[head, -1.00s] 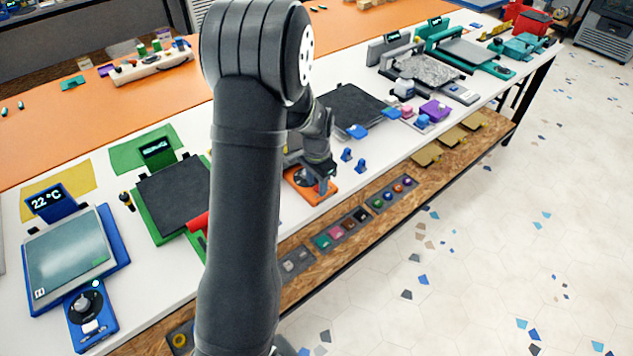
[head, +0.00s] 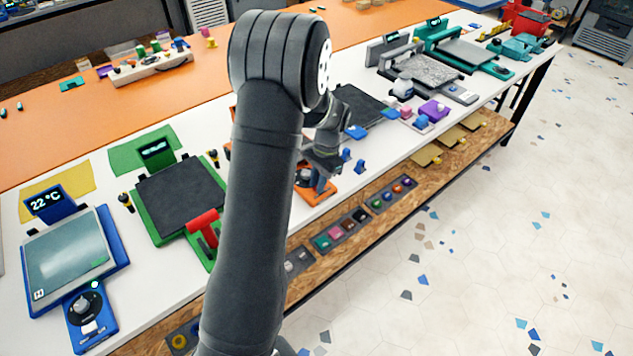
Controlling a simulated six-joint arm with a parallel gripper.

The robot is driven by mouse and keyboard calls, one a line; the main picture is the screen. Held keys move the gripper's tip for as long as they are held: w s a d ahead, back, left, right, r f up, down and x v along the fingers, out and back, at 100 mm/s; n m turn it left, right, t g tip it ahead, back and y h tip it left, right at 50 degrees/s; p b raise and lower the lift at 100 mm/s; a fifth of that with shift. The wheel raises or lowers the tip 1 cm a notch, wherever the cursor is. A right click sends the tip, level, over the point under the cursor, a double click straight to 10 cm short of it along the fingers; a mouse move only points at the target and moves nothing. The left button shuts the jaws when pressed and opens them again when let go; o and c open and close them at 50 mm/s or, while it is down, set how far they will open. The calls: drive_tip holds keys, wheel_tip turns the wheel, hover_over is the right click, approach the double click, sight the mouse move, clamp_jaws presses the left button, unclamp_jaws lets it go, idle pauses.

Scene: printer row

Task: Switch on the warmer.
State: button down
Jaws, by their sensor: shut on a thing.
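A row of plate devices stands on the white table; the pictures do not name the warmer. My gripper (head: 321,187) is down at the orange control box (head: 331,196) of a device mostly hidden behind my arm. It is shut on a small part of this box, perhaps its switch or knob; the jaws hide that part. A dark round dial (head: 303,178) shows partly beside the gripper. The blue device (head: 121,238) at left has a display (head: 46,203) reading 22 °C, and a blue control box (head: 91,313) with a round dial and a pale switch.
A green device (head: 207,247) with a red lever (head: 203,222) stands left of my arm. Small blue pieces (head: 360,166) stand right of the gripper. Grey and teal devices (head: 497,69) are farther right. A wooden shelf (head: 408,211) with trays runs below the table's front edge.

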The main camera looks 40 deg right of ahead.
idle(0.3)
drive_tip(key=c, duration=1.3)
unclamp_jaws()
drive_tip(key=shift+c, duration=0.2)
drive_tip(key=v, duration=1.7)
drive_tip(key=shift+d+r, duration=0.2)
drive_tip(key=x, duration=1.7)
drive_tip(key=shift+a+f, duration=0.2)
drive_tip(key=shift+r, duration=0.1)
